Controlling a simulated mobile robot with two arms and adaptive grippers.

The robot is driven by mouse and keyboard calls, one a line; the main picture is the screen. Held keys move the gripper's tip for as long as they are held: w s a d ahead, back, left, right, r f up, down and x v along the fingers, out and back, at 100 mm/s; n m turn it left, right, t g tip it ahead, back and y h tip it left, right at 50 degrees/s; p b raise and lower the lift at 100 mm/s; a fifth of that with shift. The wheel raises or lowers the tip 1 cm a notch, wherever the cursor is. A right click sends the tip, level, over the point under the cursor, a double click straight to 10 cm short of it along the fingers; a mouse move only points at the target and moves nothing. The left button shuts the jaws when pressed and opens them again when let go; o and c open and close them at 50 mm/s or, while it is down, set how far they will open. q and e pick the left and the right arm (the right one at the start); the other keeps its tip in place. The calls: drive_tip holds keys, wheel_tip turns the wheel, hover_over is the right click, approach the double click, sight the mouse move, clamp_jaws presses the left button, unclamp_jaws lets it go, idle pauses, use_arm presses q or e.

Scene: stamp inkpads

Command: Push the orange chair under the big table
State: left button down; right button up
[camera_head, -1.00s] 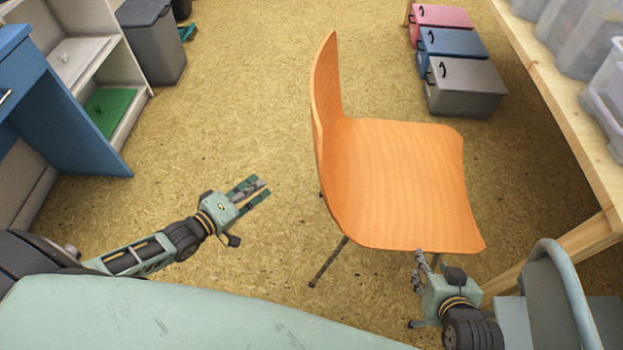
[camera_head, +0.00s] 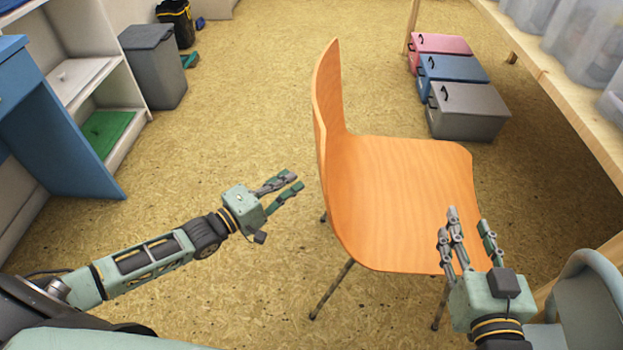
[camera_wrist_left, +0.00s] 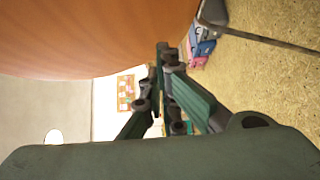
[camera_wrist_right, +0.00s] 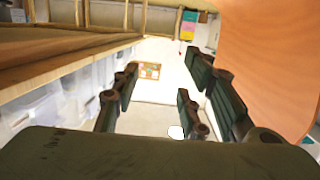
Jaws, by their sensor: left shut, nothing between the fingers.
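The orange chair (camera_head: 405,195) stands upright on the floor in the middle of the head view, its backrest on the left and its seat toward the right. The big table (camera_head: 560,85) is a wooden one along the right side, and the chair stands beside it, out in the open. My left gripper (camera_head: 292,185) is shut and empty, just left of the backrest and apart from it. The chair's orange surface fills the upper left wrist view (camera_wrist_left: 80,35). My right gripper (camera_head: 470,230) is open over the seat's near right corner; the chair shows at the right in the right wrist view (camera_wrist_right: 270,60).
Pink (camera_head: 442,43), blue (camera_head: 452,68) and grey (camera_head: 468,110) boxes sit on the floor beyond the chair, by the table. A blue desk (camera_head: 60,130), white shelves (camera_head: 90,85) and a grey bin (camera_head: 155,65) line the left. Floor between is clear.

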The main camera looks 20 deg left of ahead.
use_arm(q)
drive_tip(key=w+d+b, duration=0.1)
drive_tip(key=w+d, duration=0.2)
drive_tip(key=d, duration=0.2)
drive_tip(key=shift+w, duration=0.25)
use_arm(e)
wheel_tip(320, 180, up, 7)
drive_tip(key=a+t+y, duration=0.1)
drive_tip(key=t, duration=0.2)
drive_tip(key=shift+w+t, duration=0.15)
drive_tip(key=shift+t, duration=0.25)
